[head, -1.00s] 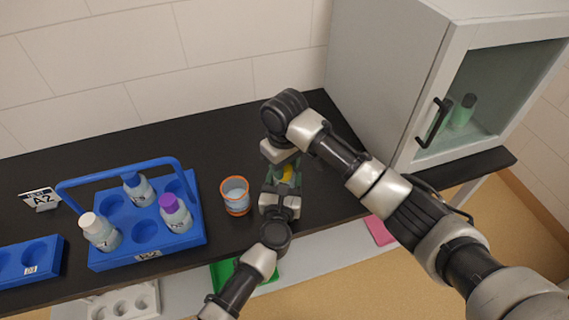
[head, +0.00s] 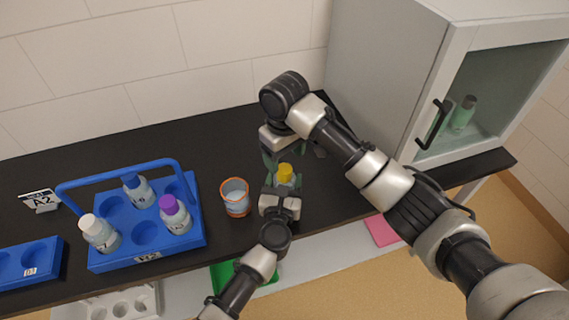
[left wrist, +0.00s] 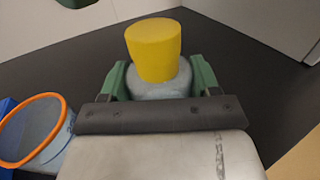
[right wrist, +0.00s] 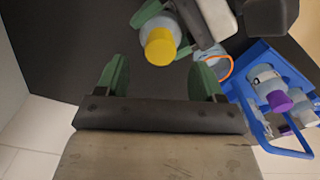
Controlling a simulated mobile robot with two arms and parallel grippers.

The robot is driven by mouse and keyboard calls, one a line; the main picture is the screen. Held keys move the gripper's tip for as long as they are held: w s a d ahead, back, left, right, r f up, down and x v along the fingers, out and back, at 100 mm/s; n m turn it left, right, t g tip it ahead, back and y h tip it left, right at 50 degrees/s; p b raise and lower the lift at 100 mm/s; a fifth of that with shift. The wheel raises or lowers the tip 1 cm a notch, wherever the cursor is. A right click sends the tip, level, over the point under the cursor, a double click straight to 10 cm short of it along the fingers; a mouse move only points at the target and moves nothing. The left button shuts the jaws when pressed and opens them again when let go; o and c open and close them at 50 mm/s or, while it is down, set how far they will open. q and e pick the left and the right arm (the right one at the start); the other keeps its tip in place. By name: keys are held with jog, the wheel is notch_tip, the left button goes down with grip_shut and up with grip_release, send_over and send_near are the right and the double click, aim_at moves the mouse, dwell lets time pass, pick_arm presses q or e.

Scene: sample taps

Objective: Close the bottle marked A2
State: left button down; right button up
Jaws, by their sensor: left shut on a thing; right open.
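A bottle (left wrist: 160,90) with a yellow cap (head: 285,172) is upright between the green fingers of my left gripper (left wrist: 155,84), which is shut on its body. The yellow cap (left wrist: 154,48) sits on the bottle's top; whether it is fully tight I cannot tell. No marking is readable on this bottle. My right gripper (right wrist: 160,78) is open and empty, just behind and above the bottle in the head view. The yellow cap also shows beyond its fingers in the right wrist view (right wrist: 160,48).
A blue carrier (head: 118,255) holds bottles with white, blue and purple caps. An A2 sign (head: 40,200) stands behind it at left. An orange-rimmed beaker (head: 235,198) stands left of the held bottle. A glass-door cabinet (head: 385,75) is at right.

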notch_tip(320, 180, up, 8)
dwell(0.4)
pick_arm(q)
jog(key=shift+c, duration=0.8)
grip_release()
jog(key=s, duration=0.3)
jog(key=s+a+b, duration=0.1)
jog(key=s, duration=0.6)
jog(key=shift+s+a+b, duration=0.25)
jog(key=shift+s+b, duration=0.1)
jog(key=shift+b, duration=0.05)
pick_arm(e)
jog(key=shift+f, duration=0.9)
